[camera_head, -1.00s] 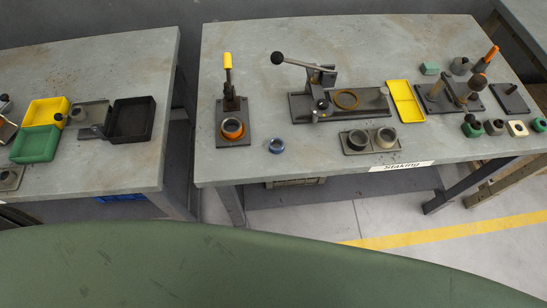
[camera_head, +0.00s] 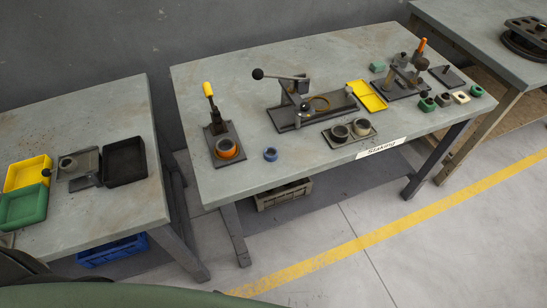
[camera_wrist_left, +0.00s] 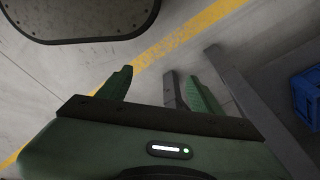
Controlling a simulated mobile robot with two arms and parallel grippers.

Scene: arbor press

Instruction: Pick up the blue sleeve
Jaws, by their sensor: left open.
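The blue sleeve (camera_head: 270,154) is a small ring standing on the grey workbench (camera_head: 215,185), near its front edge and right of the toggle clamp fixture with the orange ring. Nothing touches it. My left gripper (camera_wrist_left: 160,85) shows in the left wrist view with its two green fingers apart and nothing between them. It is over the floor, away from the sleeve, which is not in that view. Neither gripper shows in the head view.
The toggle clamp (camera_head: 218,128) stands left of the sleeve and the arbor press (camera_head: 300,100) behind it. A plate with two cups (camera_head: 349,131) is to the right. A second bench (camera_head: 100,225) stands left, with a gap between. A blue crate (camera_head: 112,250) is underneath.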

